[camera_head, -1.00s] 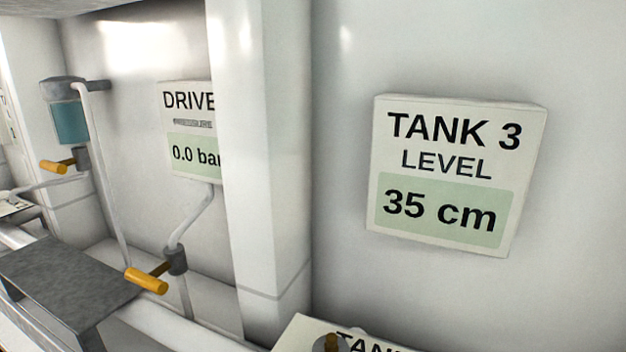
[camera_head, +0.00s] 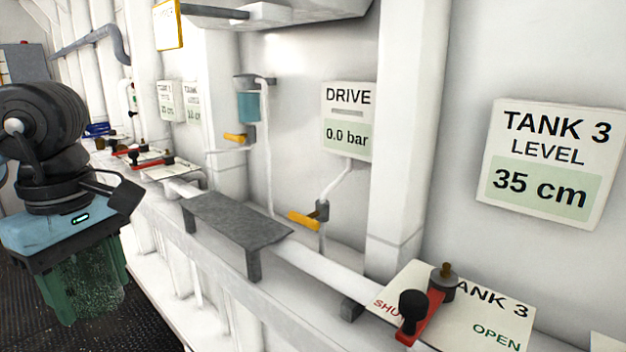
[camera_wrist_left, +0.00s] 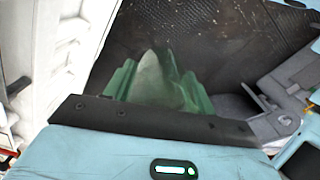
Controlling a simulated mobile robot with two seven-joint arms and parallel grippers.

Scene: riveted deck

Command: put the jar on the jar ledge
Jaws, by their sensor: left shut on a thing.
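My left gripper (camera_head: 82,282) is at the left of the head view, its green fingers shut on a clear, glassy jar (camera_head: 97,283). The jar hangs below the wrist, above the dark deck. In the left wrist view the jar (camera_wrist_left: 152,78) shows as a pale shape between the green fingers, partly hidden. A grey flat ledge (camera_head: 235,220) on short legs, likely the jar ledge, stands to the right of the gripper, along the wall. Its top is bare, and the jar is apart from it. My right gripper is not in view.
A TANK 3 plate with a red valve lever (camera_head: 422,315) sits right of the ledge. Yellow-handled valves (camera_head: 304,220) and a DRIVE gauge (camera_head: 348,122) are on the wall behind. More red levers (camera_head: 150,163) lie farther left. The dark deck floor (camera_head: 150,325) is open.

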